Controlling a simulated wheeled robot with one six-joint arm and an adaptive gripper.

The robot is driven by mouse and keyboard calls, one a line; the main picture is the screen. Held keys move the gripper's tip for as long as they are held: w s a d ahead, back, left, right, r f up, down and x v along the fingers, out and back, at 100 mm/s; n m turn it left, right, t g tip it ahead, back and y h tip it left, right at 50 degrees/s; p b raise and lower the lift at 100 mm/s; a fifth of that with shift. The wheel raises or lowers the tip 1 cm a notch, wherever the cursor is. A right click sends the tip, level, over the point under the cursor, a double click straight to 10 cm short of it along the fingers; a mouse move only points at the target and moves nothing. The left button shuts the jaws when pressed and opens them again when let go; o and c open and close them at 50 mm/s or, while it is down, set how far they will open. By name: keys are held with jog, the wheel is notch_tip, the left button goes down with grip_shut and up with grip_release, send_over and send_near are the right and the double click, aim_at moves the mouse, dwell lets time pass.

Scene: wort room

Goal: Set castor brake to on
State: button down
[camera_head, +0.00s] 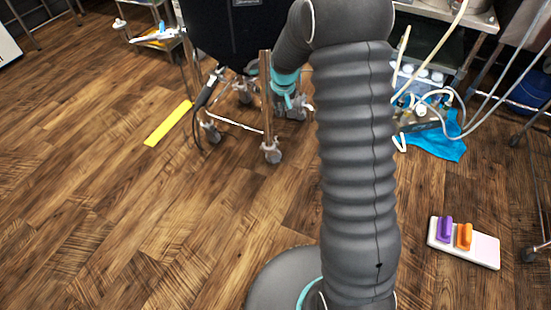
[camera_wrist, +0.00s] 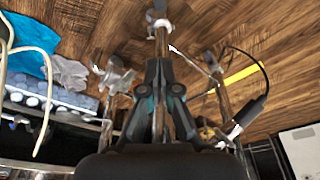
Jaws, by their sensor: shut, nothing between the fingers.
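My gripper (camera_head: 288,101) reaches down beside the unit, right of the post, partly hidden by my arm. In the wrist view my gripper (camera_wrist: 164,68) is shut and empty, pointing toward a post. A castor (camera_wrist: 160,15) shows at the top there, and another castor (camera_wrist: 117,76) to the left. I cannot make out the brake lever or its setting.
A yellow strip (camera_head: 168,123) lies on the wooden floor. A black cable (camera_head: 207,92) hangs left of the post. A blue cloth (camera_head: 435,140) and hoses are at the right. A white block with purple and orange handles (camera_head: 487,247) lies lower right. The left floor is clear.

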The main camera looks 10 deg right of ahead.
jog(key=w+x, duration=0.1)
jog(key=x, duration=1.2)
jog(key=g, duration=0.1)
send_near(276, 161)
jog(key=shift+w+r+p, duration=0.15)
jog(key=shift+r+p, duration=0.1)
jog(key=shift+p, duration=0.2)
jog(key=shift+f, duration=0.3)
jog(key=shift+w+f+b, duration=0.15)
jog(key=shift+f+b, duration=0.5)
jog(key=shift+f, duration=1.1)
jog(key=shift+w+f+b, duration=0.2)
jog(key=shift+f+b, duration=0.45)
jog(key=shift+f, duration=1.1)
